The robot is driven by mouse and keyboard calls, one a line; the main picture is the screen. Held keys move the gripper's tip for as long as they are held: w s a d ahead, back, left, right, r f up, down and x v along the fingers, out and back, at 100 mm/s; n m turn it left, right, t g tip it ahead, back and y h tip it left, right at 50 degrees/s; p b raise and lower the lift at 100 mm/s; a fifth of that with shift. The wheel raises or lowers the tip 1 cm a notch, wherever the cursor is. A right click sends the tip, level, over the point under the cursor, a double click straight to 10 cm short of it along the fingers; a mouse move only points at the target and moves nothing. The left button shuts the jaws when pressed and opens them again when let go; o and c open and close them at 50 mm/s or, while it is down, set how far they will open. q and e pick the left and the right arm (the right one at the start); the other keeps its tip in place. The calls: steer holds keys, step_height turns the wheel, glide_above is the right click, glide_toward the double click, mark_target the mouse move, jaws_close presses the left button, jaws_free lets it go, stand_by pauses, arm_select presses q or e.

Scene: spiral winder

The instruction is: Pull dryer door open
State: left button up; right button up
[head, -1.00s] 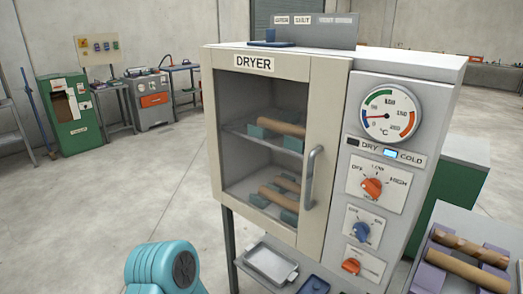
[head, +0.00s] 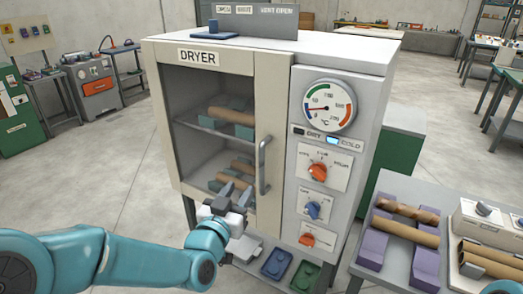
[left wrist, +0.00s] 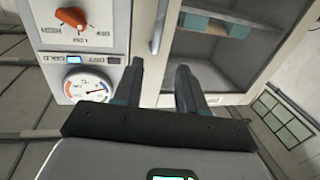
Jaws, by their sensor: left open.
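The dryer door (head: 272,120) is shut, with a cream frame and a window showing wooden rolls on shelves. Its grey vertical bar handle (head: 263,165) is on the door's right side. My left gripper (head: 235,188) is in front of the lower door, left of the handle and apart from it, open and empty. In the left wrist view, the two dark fingers of my left gripper (left wrist: 160,85) point towards the dryer, and the handle (left wrist: 158,28) shows beyond them, near the left finger. My right gripper is not seen.
The control panel (head: 318,180) with gauge and knobs is right of the door. Trays (head: 277,263) lie on a low shelf below. A side table (head: 425,265) with purple blocks and wooden rolls stands at right. Open floor (head: 110,190) lies to the left.

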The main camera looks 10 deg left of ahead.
mark_target(261, 159)
arm_select(q)
steer(key=w+p, duration=0.2)
steer(key=w, duration=0.3)
steer(key=w+d+p, duration=0.1)
steer(key=w, duration=0.4)
steer(key=w+d+p, duration=0.1)
steer(key=w+p, duration=0.1)
steer(key=w, duration=0.4)
steer(key=shift+d+p, duration=0.15)
steer(key=shift+p, duration=0.2)
steer(key=shift+f, duration=0.1)
jaws_close()
